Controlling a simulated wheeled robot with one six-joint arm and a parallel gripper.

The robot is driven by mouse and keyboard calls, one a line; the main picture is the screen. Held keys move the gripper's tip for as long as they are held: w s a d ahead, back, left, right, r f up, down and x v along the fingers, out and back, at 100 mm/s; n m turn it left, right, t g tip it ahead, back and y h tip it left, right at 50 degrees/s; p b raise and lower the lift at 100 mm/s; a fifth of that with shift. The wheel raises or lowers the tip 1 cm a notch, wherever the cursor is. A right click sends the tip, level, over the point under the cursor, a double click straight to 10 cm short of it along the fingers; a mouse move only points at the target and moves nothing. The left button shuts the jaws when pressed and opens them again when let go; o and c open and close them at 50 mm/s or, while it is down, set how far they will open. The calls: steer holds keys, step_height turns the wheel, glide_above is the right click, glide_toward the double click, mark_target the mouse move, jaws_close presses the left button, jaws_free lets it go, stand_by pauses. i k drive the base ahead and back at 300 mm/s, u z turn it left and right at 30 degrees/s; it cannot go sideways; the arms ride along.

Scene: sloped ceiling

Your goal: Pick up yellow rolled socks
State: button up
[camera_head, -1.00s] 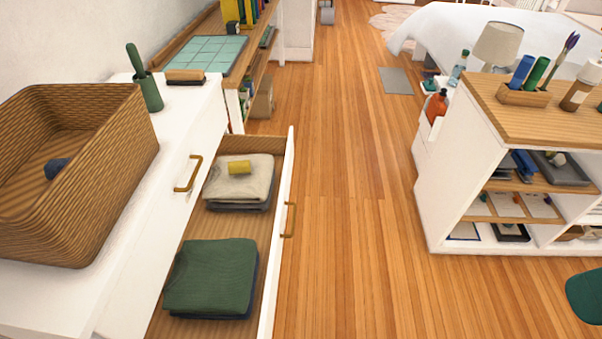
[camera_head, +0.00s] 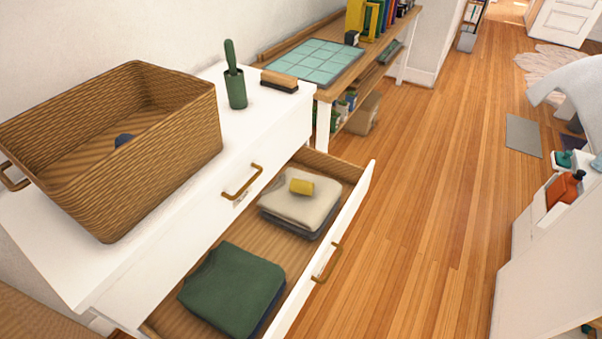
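The yellow rolled socks (camera_head: 301,187) look like a small yellow roll. They lie on top of a folded cream cloth (camera_head: 300,207) in the far part of an open drawer (camera_head: 262,238). A darker folded cloth shows under the cream one. A folded green garment (camera_head: 233,288) lies in the near part of the same drawer, apart from the socks. My gripper is not in view.
The drawer juts out of a white dresser (camera_head: 180,247). On its top stand a wicker basket (camera_head: 165,155) with a dark blue item inside, a green holder (camera_head: 236,91) and a brush (camera_head: 279,82).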

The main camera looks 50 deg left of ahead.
mark_target(296, 186)
steer(key=u, duration=0.55)
steer(key=i, duration=1.1)
steer(key=u, duration=1.65)
steer(key=i, duration=0.5)
steer(key=u, duration=0.45)
